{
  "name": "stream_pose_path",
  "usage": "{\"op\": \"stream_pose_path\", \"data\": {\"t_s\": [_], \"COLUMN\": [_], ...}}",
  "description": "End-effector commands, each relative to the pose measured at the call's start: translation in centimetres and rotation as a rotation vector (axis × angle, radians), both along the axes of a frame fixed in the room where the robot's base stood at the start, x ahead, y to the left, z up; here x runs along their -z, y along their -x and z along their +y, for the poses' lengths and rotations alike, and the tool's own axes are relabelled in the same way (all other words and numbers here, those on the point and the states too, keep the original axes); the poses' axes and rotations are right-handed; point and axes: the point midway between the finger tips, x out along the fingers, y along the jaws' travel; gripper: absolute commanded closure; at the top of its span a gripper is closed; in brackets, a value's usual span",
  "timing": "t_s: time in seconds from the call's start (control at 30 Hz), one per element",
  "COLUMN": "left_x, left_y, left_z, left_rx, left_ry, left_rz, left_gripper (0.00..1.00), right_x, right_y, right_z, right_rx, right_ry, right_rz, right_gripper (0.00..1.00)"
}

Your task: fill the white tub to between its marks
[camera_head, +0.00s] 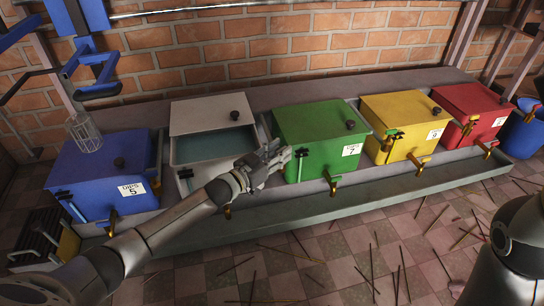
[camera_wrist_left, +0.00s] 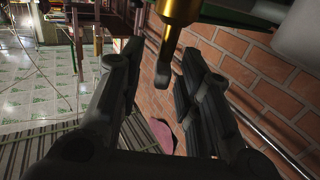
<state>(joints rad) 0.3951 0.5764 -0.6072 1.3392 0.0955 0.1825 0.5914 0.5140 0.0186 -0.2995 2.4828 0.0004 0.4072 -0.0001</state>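The white tub (camera_head: 172,150) stands between the blue and green tubs, with its pale lid (camera_head: 208,114) raised at the back. Greenish liquid (camera_head: 203,146) shows inside; I cannot make out the marks. My left arm crosses the tub's front and hides much of it. My left gripper (camera_head: 272,160) is beside the green tub's (camera_head: 318,130) left front corner. In the left wrist view its fingers (camera_wrist_left: 160,70) are apart, with a brass tap (camera_wrist_left: 179,30) and its dark tip in the gap; I cannot tell whether they touch. My right gripper is out of view.
A blue tub (camera_head: 95,170) stands at left; yellow (camera_head: 400,115) and red (camera_head: 470,105) tubs stand at right, with brass taps along the fronts. A grey trough (camera_head: 350,205) runs below. Thin sticks litter the tiled floor (camera_head: 330,265). A brick wall (camera_head: 270,45) closes the back.

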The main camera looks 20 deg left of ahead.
Motion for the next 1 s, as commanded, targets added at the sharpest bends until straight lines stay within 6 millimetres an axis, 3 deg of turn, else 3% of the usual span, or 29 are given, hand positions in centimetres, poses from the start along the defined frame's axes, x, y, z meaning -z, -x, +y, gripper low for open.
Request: {"op": "stream_pose_path", "data": {"t_s": [0.17, 0.6, 0.8, 1.0], "left_x": [0.2, 0.2, 0.1, 0.0], "left_y": [1.7, 8.6, 10.2, 10.6], "left_z": [0.9, 4.1, 4.9, 5.1], "left_rx": [0.000, 0.001, 0.002, 0.002], "left_ry": [-0.001, 0.000, 0.000, 0.000], "left_rz": [0.003, 0.003, 0.001, -0.001], "left_gripper": [0.68, 0.68, 0.68, 0.68], "right_x": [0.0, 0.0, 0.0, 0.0], "right_y": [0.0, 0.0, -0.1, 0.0], "right_z": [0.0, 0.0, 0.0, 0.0], "right_rx": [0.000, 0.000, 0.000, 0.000], "right_ry": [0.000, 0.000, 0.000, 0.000], "right_rz": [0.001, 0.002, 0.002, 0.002], "right_gripper": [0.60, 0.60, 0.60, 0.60]}}
